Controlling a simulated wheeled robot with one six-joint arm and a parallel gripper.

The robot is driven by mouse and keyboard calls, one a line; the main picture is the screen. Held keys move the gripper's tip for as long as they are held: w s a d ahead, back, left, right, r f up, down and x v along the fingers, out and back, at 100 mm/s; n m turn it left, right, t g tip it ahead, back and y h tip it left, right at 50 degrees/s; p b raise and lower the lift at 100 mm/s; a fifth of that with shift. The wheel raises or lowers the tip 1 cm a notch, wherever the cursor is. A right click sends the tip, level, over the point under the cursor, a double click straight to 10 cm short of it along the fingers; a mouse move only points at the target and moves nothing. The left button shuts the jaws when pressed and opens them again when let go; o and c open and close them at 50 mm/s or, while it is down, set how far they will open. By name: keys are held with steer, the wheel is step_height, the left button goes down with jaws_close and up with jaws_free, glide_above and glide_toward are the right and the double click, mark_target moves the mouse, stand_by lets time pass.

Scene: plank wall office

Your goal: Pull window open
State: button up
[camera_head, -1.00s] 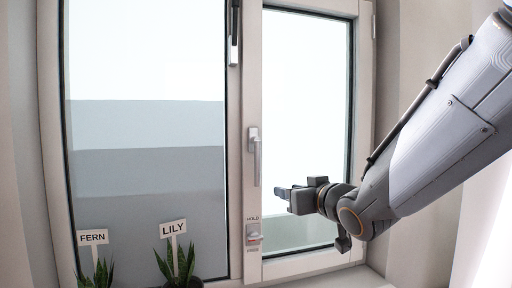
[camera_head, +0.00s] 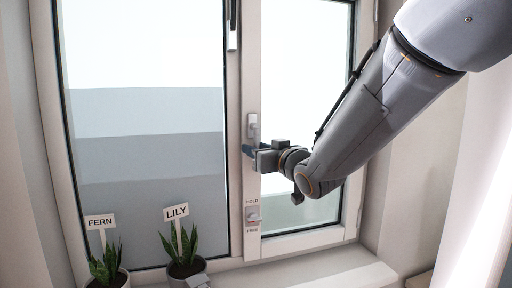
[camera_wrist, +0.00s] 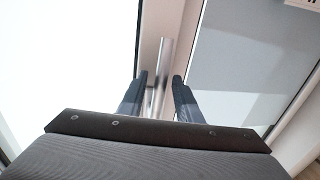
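The window's right sash (camera_head: 300,240) has a pale frame and appears shut in the surround. Its silver handle (camera_head: 252,122) is on the sash's left upright; the lever is partly hidden by my gripper in the head view. My gripper (camera_head: 247,151) is at the lever, reaching in from the right. In the wrist view, the two dark fingers of my gripper (camera_wrist: 160,90) are apart, one on each side of the handle lever (camera_wrist: 163,60). Gaps show between lever and fingers, so it is not clamped.
A small switch (camera_head: 253,214) marked HOLD above and FREE below is under the handle. Potted plants labelled FERN (camera_head: 106,268) and LILY (camera_head: 186,262) stand at lower left before the left pane. The sill (camera_head: 345,272) at right is clear.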

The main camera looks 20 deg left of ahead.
jaws_close()
